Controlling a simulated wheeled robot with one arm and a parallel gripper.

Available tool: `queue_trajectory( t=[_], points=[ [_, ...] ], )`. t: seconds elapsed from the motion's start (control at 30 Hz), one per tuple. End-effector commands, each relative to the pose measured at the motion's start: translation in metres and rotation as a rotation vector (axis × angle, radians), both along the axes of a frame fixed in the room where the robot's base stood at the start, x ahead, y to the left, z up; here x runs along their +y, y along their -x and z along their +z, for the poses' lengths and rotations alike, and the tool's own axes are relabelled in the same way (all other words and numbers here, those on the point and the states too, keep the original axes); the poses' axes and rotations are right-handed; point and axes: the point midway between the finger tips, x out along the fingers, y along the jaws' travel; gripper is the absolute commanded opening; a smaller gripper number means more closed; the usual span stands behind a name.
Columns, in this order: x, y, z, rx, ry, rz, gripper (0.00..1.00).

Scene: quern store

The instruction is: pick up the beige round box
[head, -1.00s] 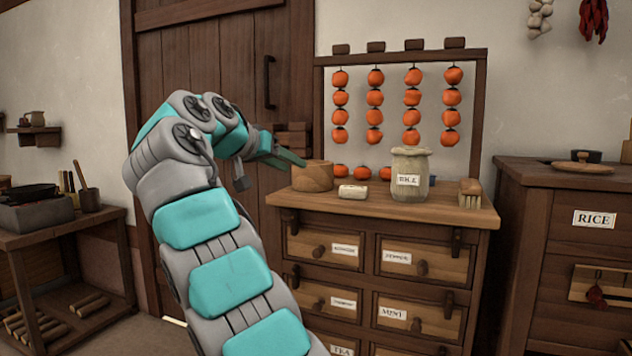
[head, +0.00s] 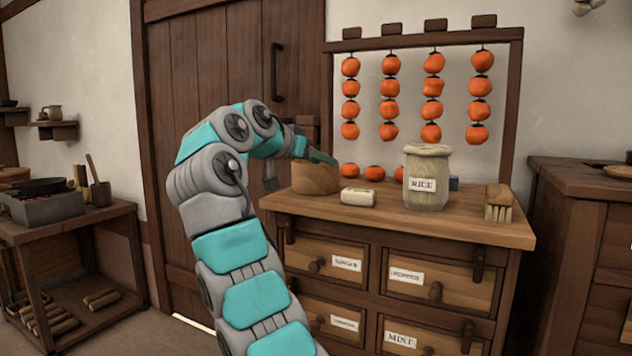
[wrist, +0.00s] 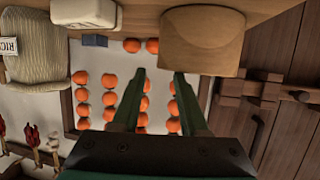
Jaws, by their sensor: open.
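The beige round box (head: 314,179) stands upright at the left end of the chest top. In the wrist view, which is upside down, the box (wrist: 202,42) shows near the top, past my right-hand fingertip. My gripper (head: 322,157) appears in front of the box's upper edge in the head view and hides part of it. In the wrist view my gripper (wrist: 160,73) is open, with nothing between its fingers. I cannot tell how far the fingertips are from the box.
On the chest top (head: 400,220), a small pale block (head: 358,197), a jar labelled RICE (head: 427,180) and a brush (head: 499,203) stand to the right of the box. Strings of orange fruit (head: 433,88) hang behind. A dark cabinet (head: 580,260) stands at the right.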

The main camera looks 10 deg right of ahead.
Motion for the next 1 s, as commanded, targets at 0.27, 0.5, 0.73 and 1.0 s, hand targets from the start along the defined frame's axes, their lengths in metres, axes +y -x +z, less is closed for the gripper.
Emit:
queue_trajectory(
  t=[0.27, 0.5, 0.73, 1.0],
  points=[
    [-0.026, -0.024, -0.015, 0.006, 0.0, -0.003, 0.43],
    [-0.028, -0.026, -0.015, 0.004, 0.001, -0.001, 0.43],
    [-0.028, -0.026, -0.015, 0.003, 0.0, -0.001, 0.19],
    [-0.029, -0.026, -0.015, 0.003, 0.001, -0.002, 0.0]
  ],
)
